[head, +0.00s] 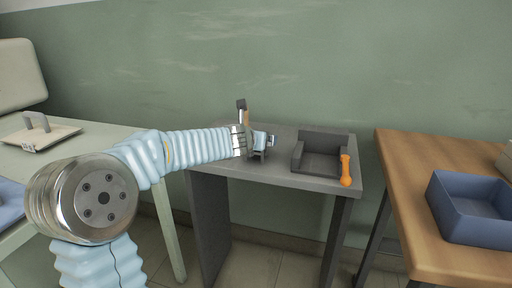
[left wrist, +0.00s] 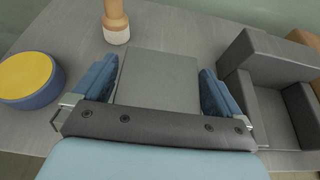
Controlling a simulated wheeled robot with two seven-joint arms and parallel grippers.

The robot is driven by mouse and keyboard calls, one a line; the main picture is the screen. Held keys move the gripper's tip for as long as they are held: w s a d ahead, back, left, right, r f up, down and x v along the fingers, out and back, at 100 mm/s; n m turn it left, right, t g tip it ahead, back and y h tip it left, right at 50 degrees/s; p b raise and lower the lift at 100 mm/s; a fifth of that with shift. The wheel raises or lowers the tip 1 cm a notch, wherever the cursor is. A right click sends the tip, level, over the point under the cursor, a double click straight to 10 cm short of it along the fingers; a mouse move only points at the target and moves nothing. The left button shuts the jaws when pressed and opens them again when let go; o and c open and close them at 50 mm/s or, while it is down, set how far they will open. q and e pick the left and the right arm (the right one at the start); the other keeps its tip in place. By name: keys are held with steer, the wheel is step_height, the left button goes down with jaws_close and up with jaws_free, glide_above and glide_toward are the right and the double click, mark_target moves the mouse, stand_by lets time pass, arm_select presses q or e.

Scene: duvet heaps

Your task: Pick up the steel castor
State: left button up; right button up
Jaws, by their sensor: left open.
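My left gripper (head: 268,141) reaches over the small grey table (head: 285,176) from the left. In the left wrist view its two blue fingers (left wrist: 158,92) are open and stand apart. A flat grey block-like thing (left wrist: 158,75) shows between the fingers. I cannot tell whether it is the steel castor, or whether the fingers touch it. No castor with a clear wheel shows in either view; the gripper and forearm hide part of the tabletop. My right gripper is not in view.
A wooden-handled thing (head: 246,118) stands behind the gripper. A yellow-topped blue disc (left wrist: 30,78) lies left in the wrist view. A dark grey tray (head: 300,155) and an orange object (head: 346,172) are right. A blue bin (head: 462,217) is on the wooden table (head: 412,170).

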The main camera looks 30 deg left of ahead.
arm_select(q)
steer(key=shift+c, duration=0.2)
steer(key=c, duration=1)
steer(key=shift+r, duration=0.1)
